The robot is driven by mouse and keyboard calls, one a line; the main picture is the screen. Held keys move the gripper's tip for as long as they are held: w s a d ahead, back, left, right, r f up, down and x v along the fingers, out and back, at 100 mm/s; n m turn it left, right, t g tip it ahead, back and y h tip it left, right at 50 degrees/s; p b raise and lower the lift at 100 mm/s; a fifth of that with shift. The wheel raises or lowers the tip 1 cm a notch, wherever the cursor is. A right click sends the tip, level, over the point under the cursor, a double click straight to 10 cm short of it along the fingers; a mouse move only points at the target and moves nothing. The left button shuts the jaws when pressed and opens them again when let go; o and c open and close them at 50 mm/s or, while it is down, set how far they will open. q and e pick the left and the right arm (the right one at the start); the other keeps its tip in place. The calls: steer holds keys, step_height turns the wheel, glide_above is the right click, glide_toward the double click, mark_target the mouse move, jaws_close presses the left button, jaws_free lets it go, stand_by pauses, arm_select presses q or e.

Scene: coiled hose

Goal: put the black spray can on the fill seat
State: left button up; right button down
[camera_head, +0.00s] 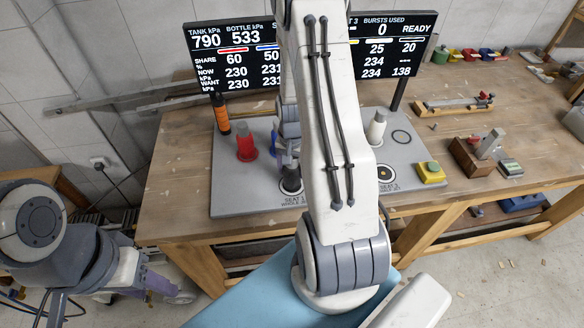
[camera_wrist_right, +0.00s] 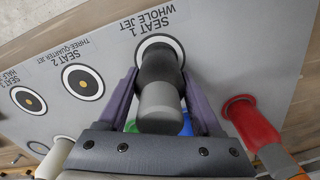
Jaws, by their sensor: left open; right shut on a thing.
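The black spray can (camera_wrist_right: 160,65) has a grey top. It stands between the fingers of my right gripper (camera_wrist_right: 165,100), which is shut on it. Its lower end is over the white ring marked SEAT 1, WHOLE JET (camera_wrist_right: 179,43); I cannot tell whether it touches. In the head view the can (camera_head: 291,182) shows low beside my right arm, and my right gripper (camera_head: 287,155) is mostly hidden. No seat is legibly marked as the fill seat; a plain dark ring (camera_head: 401,137) lies at the board's back right. My left gripper (camera_head: 176,292) is open, low at the left, away from the table.
On the grey board (camera_head: 228,190) stand a red can (camera_head: 246,147), an orange bottle (camera_head: 221,115) and a white can (camera_head: 376,127). Blue (camera_wrist_right: 187,122) and green (camera_wrist_right: 130,126) things are close behind the held can. A yellow block (camera_head: 431,173) sits at the right edge.

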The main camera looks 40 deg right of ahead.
steer(key=shift+f, duration=0.15)
steer(key=shift+c, duration=0.2)
jaws_free()
